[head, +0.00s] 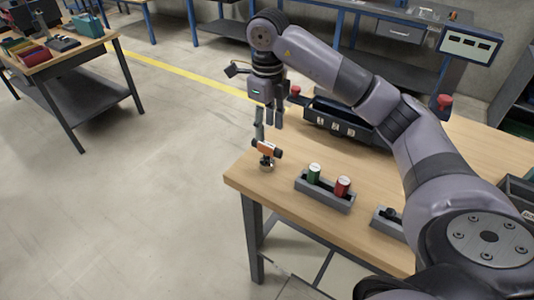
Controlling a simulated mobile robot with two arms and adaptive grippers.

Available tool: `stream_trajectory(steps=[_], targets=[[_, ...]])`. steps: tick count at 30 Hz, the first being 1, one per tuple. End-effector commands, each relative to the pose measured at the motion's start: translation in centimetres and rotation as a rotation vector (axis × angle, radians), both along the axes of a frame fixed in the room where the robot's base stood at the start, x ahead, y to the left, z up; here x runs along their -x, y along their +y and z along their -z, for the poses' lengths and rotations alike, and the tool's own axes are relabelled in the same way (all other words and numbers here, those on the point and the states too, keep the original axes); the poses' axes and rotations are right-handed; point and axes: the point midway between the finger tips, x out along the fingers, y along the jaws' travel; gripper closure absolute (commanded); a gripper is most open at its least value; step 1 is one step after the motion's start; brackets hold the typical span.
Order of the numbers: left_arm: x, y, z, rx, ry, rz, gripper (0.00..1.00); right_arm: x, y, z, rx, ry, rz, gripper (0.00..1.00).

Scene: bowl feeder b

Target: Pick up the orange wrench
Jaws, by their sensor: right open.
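An orange and black tool (268,148), the only orange thing I see and seemingly the orange wrench, is near the left corner of the wooden table (300,228). It rests on or against a small round metallic piece (266,166); its exact shape is too small to tell. My right gripper (268,130) is open, with its fingers pointing down just above the orange tool. The gap between fingertips and tool is small, and I cannot tell whether they touch. My left gripper is not in view.
A grey holder (325,198) with a green cylinder (314,173) and a red cylinder (342,187) stands right of the tool. Another grey holder (384,224) is further right. A dark machine (335,117) stands behind. Bare floor lies left of the table.

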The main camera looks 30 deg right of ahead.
Motion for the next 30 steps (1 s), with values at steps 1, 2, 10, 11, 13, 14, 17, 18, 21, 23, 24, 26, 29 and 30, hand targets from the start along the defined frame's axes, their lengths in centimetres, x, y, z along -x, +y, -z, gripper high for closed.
stream_trajectory(steps=[1, 2, 10, 11, 13, 14, 17, 18, 21, 23, 24, 26, 29, 30], targets=[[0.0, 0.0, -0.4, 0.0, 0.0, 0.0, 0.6, 0.1, 0.0, 1.1, 0.001, 0.008, 0.0, 0.58], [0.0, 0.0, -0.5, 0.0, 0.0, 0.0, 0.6, 0.1, 0.0, 1.6, 0.001, 0.006, 0.0, 0.58], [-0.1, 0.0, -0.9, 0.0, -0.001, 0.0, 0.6, 0.0, 0.0, 4.3, 0.0, 0.002, -0.001, 0.58], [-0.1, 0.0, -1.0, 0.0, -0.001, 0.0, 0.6, 0.0, 0.0, 4.5, 0.0, 0.002, -0.001, 0.58], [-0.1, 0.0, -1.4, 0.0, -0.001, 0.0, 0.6, -0.2, -0.1, 5.1, 0.0, 0.003, 0.0, 0.58], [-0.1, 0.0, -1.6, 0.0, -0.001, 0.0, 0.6, -0.3, -0.2, 5.4, 0.0, 0.004, 0.0, 0.58], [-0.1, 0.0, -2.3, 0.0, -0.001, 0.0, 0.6, -0.7, -0.4, 6.9, 0.0, 0.007, 0.0, 0.58], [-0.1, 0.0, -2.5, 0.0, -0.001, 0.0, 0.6, -0.8, -0.4, 7.6, -0.001, 0.005, 0.0, 0.58], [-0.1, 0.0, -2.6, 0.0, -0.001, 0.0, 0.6, -0.8, -0.4, 8.9, 0.0, 0.002, -0.002, 0.58], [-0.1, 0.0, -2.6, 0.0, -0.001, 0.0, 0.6, -0.8, -0.4, 9.3, 0.0, 0.002, -0.002, 0.58], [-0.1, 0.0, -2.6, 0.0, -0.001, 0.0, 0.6, -0.8, -0.4, 9.5, 0.0, 0.002, -0.002, 0.58], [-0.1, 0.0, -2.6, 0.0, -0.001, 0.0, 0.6, -0.8, -0.4, 9.6, -0.001, 0.001, -0.002, 0.58], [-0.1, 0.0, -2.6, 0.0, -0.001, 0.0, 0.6, -0.8, -0.4, 9.6, 0.0, 0.001, -0.002, 0.58], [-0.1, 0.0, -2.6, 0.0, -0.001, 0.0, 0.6, -0.8, -0.4, 9.6, 0.0, 0.001, -0.002, 0.58]])
